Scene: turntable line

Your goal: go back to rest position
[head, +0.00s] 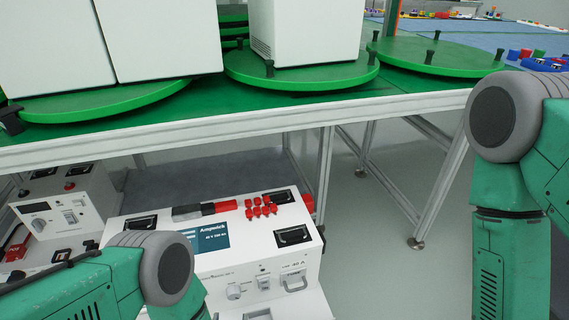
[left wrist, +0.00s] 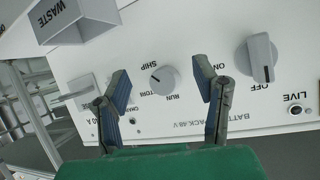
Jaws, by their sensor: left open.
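My left gripper (left wrist: 162,88) is open in the left wrist view, with its two fingers on either side of a round grey knob (left wrist: 166,80) labelled SHIP and RUN. I see nothing held between the fingers, and cannot tell whether they touch the panel. The knob is on a white battery pack panel (left wrist: 180,120). My left arm comes in at the lower left of the head view, where its fingers are hidden. My right arm hangs at the right edge of the head view; its gripper is out of frame.
A larger ON/OFF knob (left wrist: 262,60) and a grey WASTE bin (left wrist: 75,22) are close to the left gripper. A white Ampwick unit (head: 255,260) stands below the green-topped table (head: 405,105), which carries green turntables (head: 430,55) and white boxes (head: 305,30). Grey floor is clear at centre right.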

